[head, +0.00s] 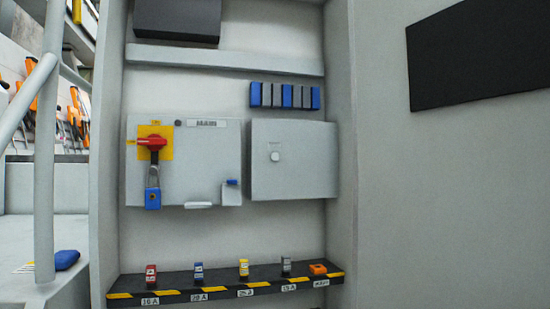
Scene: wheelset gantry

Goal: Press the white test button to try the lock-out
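The white test button (274,157) is a small pale knob on the front of a grey box (310,165) in the recessed cabinet. To its left is a grey panel marked MAIN (215,160). It has a red rotary handle (153,143) on a yellow plate (163,131). A blue padlock (153,199) hangs below the handle from a grey shackle or hasp. My gripper is not in view.
A black shelf (220,287) with hazard-striped edge bears several small coloured parts over rating labels. A blue-and-grey breaker row (285,96) is above the box. Railing posts (44,170) and a blue object (66,260) stand left. The right wall is clear below a black panel (480,55).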

